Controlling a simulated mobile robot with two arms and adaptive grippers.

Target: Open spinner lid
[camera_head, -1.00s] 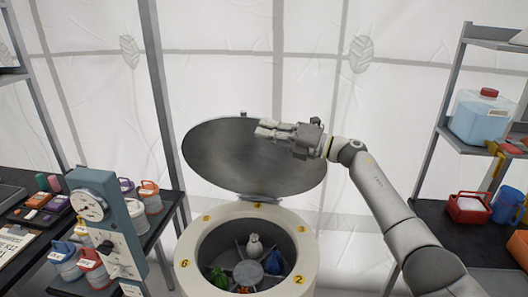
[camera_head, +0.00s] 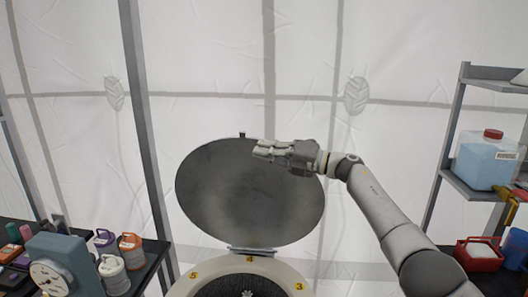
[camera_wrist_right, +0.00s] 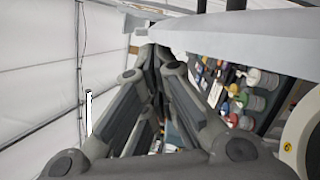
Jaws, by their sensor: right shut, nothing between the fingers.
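The spinner lid (camera_head: 245,205) is a round grey disc. It stands upright, wide open, on a hinge at the back of the spinner (camera_head: 210,272). The spinner is a cream drum with yellow number tags on its rim; only its back part shows in the head view. My right gripper (camera_head: 258,150) is in front of the lid's upper right part, its fingers closed and empty; whether it touches the lid I cannot tell. In the right wrist view, the fingers (camera_wrist_right: 155,55) meet, with a pale edge close above them. My left gripper is not in view.
A blue-grey device with a dial (camera_head: 55,270) and several lidded jars (camera_head: 112,272) stand at the lower left. At the right, a rack holds a blue container (camera_head: 487,162) and a red basket (camera_head: 480,254). A tent wall is behind.

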